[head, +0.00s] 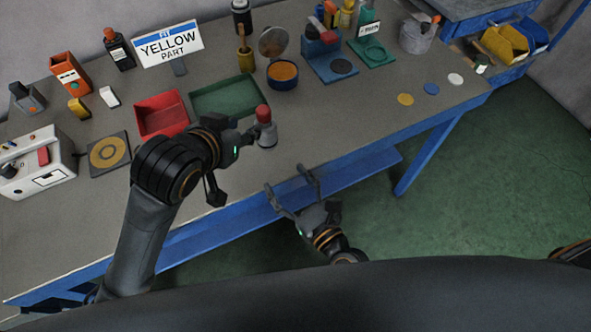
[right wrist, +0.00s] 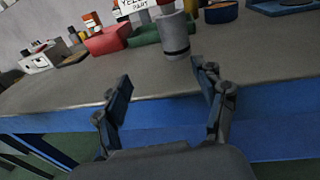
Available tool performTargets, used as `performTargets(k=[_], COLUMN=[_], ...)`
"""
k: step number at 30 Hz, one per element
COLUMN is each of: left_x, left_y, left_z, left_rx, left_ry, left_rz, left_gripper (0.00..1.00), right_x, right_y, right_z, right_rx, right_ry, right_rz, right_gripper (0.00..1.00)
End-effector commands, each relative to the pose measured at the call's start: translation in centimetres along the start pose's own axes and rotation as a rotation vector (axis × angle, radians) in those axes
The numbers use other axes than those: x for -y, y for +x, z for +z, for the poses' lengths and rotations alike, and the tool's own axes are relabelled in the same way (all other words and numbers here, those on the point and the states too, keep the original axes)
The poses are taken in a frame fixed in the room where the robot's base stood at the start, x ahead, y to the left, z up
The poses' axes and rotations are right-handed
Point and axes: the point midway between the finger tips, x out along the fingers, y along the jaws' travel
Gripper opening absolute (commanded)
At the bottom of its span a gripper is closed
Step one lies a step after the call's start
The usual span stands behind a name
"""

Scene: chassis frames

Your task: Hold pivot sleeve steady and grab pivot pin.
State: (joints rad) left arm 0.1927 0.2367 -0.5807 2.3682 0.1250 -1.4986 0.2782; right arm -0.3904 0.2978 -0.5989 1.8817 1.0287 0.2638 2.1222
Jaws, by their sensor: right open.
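A grey cylinder with a dark band, likely the pivot sleeve (head: 267,136), stands upright near the table's front edge. A red-topped piece, likely the pivot pin (head: 263,113), shows at its upper end. The grey cylinder also shows in the right wrist view (right wrist: 173,36), its upper end near the top of the frame. My left gripper (head: 254,130) is at the left side of the sleeve. Its fingers overlap, so their grip is unclear. My right gripper (head: 290,182) is open and empty, in front of the table edge and short of the sleeve. Its fingers also show in the right wrist view (right wrist: 160,100).
The table top (head: 330,110) is clear to the right of the sleeve. A red tray (head: 160,116) and a green tray (head: 225,97) lie behind my left gripper. A blue bowl (head: 283,83) and a yellow-part sign (head: 168,44) stand farther back.

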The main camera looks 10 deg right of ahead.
Motion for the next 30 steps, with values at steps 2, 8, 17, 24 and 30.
performTargets(k=[2,8,17,24,30], left_x=[0.0,0.0,0.0,0.0,0.0], left_y=[0.0,0.0,0.0,0.0,0.0], left_z=[0.0,0.0,0.0,0.0,0.0], left_rx=[0.0,0.0,0.0,0.0,0.0], left_ry=[0.0,0.0,0.0,0.0,0.0], left_rz=[0.0,0.0,0.0,0.0,0.0], left_gripper=[0.38,0.38,0.38,0.38,0.38], right_x=[1.3,2.4,2.6,2.7,2.8], right_y=[0.2,1.3,6.6,11.1,13.4], right_z=[1.1,2.0,2.2,2.2,2.3], right_rx=[0.02,0.037,0.038,0.036,0.034], right_ry=[0.016,0.029,0.029,0.026,0.024], right_rz=[-0.019,-0.038,-0.039,-0.038,-0.036], right_gripper=[0.7,0.7,0.7,0.7,0.7])
